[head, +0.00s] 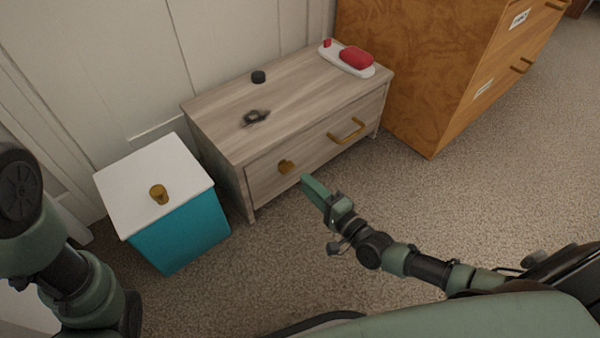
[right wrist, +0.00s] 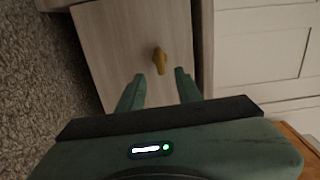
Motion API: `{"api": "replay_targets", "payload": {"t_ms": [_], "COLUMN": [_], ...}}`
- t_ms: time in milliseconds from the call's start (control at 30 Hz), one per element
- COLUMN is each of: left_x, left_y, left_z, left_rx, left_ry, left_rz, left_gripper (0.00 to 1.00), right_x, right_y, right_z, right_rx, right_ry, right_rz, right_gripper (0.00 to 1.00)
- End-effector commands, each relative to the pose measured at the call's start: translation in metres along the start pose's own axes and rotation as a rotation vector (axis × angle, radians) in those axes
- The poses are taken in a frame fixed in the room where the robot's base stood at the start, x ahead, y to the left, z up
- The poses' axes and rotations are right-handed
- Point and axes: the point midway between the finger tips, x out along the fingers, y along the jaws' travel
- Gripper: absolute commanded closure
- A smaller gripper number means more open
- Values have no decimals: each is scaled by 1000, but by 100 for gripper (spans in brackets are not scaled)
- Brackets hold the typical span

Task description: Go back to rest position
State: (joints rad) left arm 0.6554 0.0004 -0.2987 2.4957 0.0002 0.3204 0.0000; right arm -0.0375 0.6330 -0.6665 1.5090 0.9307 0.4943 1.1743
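My right gripper (head: 306,181) is in front of the low wooden dresser (head: 218,123), close to the gold knob (head: 286,167) on its front. In the right wrist view the two green fingers (right wrist: 160,88) are apart with nothing between them. A gold handle (right wrist: 160,60) on a pale wood panel (right wrist: 125,35) shows just beyond them. The right arm reaches out from the lower right of the head view. My left arm shows at the left edge of the head view, bent upward; its gripper is out of the picture.
On the dresser are a black disc (head: 258,77), a dark small item (head: 255,118) and a white tray (head: 327,57) with red things. An orange-brown cabinet (head: 395,75) stands right; carpet is clear.

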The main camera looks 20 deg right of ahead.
Motion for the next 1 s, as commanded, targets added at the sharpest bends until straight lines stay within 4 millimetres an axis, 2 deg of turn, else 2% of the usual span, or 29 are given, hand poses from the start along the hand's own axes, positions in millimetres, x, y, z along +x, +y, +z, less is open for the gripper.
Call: {"api": "replay_targets", "payload": {"t_ms": [133,600,700,767,867,967,1000], "left_x": [-1,-1,-1,-1,-5,-12,-16], "left_y": [-1,0,-1,-2,-6,-11,-12], "left_z": [3,2,4,9,21,35,40], "left_rx": [-1,-1,-2,-3,-8,-15,-18], "left_ry": [-7,-5,-10,-23,-61,-111,-133], "left_rz": [-1,1,-1,-5,-19,-38,-46], "left_gripper": [0,0,0,0,0,0,0], "right_x": [-8,-8,-7,-5,-1,-1,-3], "right_y": [0,0,-8,-24,-72,-143,-174], "right_z": [1,1,5,13,35,62,71], "right_rx": [0,0,-9,-29,-99,-207,-259], "right_ry": [-1,-1,-4,-10,-17,-2,12], "right_rz": [-1,-1,-15,-45,-138,-276,-336], "right_gripper": [65,65,65,65,65,65,65]}}
